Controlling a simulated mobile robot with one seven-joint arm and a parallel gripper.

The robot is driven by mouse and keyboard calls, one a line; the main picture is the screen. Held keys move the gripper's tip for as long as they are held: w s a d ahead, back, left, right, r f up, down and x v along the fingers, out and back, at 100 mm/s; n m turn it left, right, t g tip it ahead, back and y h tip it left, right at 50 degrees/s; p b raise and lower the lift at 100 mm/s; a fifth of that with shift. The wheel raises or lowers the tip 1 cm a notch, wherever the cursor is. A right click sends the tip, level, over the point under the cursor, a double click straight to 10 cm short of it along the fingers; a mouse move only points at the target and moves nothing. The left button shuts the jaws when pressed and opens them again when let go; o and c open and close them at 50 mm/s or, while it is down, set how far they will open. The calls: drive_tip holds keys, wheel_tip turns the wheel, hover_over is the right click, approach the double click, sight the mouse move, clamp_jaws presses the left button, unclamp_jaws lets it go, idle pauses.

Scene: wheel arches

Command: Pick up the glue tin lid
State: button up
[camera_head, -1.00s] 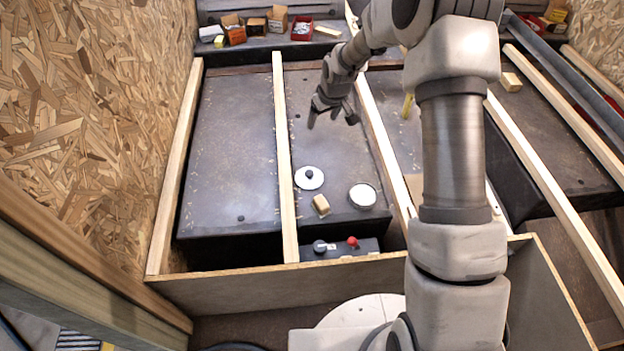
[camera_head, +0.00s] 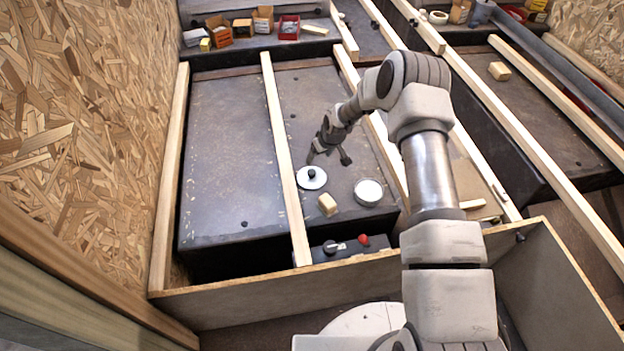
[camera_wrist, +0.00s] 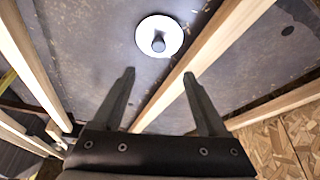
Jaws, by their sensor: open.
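The glue tin lid is a white disc with a dark knob in its middle. In the head view the lid (camera_head: 319,181) lies flat on the dark panel, just right of a wooden batten. The wrist view shows the lid (camera_wrist: 172,31) beyond the fingertips. My gripper (camera_head: 328,158) is open and empty, above and slightly beyond the lid; its two fingers (camera_wrist: 160,75) are spread apart in the wrist view. The round tin (camera_head: 368,192), with pale contents, stands right of the lid.
A small wooden block (camera_head: 327,204) lies in front of the lid. A long batten (camera_head: 283,150) runs close to the lid's left. A control box with a red button (camera_head: 364,240) sits nearer me. Small boxes (camera_head: 218,30) stand at the back.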

drive_tip(key=b, duration=0.3)
hover_over(312, 172)
drive_tip(key=s, duration=0.2)
drive_tip(key=f, duration=0.5)
drive_tip(key=d+f, duration=0.1)
drive_tip(key=f, duration=0.2)
drive_tip(key=shift+s+f, duration=0.15)
drive_tip(key=b+x, duration=0.2)
drive_tip(key=x, duration=0.1)
drive_tip(key=shift+f, duration=0.35)
drive_tip(key=shift+x, duration=0.8)
clamp_jaws()
